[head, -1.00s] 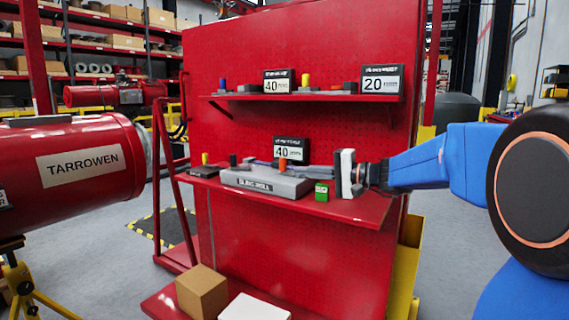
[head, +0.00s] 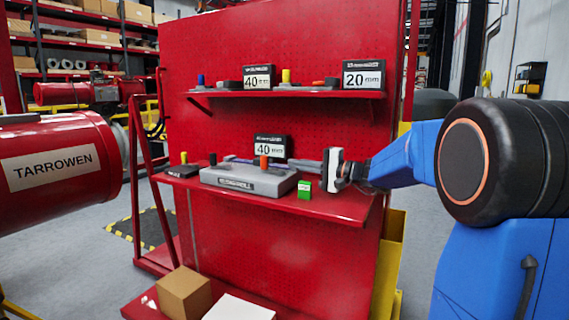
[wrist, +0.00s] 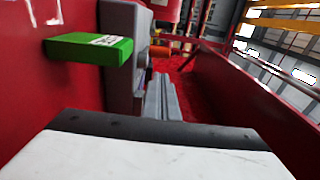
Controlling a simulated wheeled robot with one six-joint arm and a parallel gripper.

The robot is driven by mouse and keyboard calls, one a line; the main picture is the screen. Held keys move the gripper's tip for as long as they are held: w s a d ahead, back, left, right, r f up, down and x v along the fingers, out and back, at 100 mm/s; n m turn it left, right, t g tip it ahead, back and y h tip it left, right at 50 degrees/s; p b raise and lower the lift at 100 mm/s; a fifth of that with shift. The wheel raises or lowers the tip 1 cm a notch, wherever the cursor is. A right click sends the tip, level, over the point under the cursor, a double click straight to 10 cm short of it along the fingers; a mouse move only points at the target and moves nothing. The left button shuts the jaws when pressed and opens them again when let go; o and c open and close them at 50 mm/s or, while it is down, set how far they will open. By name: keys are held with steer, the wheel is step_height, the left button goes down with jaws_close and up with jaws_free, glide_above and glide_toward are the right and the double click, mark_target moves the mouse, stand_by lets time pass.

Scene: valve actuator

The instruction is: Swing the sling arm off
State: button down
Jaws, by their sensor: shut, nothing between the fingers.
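A grey block (head: 245,181) with a lettered front sits on the lower red shelf. My gripper (head: 333,170) is shut and empty at the right end of the shelf, right of a small green block (head: 304,190). Whether it touches the bar is hidden. The green block also shows in the wrist view (wrist: 85,50).
The upper red shelf (head: 300,95) carries small parts and size signs. A red cylinder (head: 60,165) is at the left. A cardboard box (head: 183,293) stands on the low ledge. Floor room shows left of the stand.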

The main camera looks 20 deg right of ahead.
steer(key=x, duration=0.9)
steer(key=shift+w+a, duration=0.15)
